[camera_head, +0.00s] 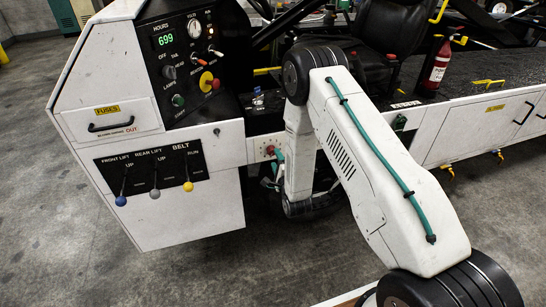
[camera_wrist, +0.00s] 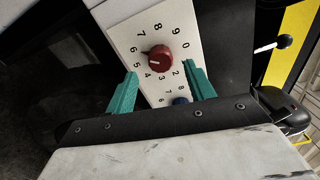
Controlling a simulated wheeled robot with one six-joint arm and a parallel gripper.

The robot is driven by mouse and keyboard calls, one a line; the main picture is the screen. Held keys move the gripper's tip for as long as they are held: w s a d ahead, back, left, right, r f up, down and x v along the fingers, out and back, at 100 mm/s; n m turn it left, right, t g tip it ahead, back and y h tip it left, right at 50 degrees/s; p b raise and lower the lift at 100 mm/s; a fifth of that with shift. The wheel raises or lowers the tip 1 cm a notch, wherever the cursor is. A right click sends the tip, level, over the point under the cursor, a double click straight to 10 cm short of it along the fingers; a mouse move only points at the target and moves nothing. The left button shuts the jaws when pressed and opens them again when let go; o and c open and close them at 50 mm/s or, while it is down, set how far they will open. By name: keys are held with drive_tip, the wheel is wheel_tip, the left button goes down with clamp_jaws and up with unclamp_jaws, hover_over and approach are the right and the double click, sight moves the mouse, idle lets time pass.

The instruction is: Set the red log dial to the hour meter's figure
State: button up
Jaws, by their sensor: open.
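A white mark on the dial points left in the picture, seemingly near the 6. The dial also shows small and partly hidden in the head view (camera_head: 270,150). My gripper (camera_wrist: 160,74) is open, its teal fingers on either side just short of the red dial, with nothing between them held.
A blue dial (camera_wrist: 181,101) sits below the red one on the same plate, near the right finger. In the head view, levers with blue, grey and yellow knobs (camera_head: 188,186) stand left of my arm. A fire extinguisher (camera_head: 436,66) stands at the right.

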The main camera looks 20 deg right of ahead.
drive_tip(key=s, duration=0.4)
drive_tip(key=shift+f, duration=0.1)
idle(0.3)
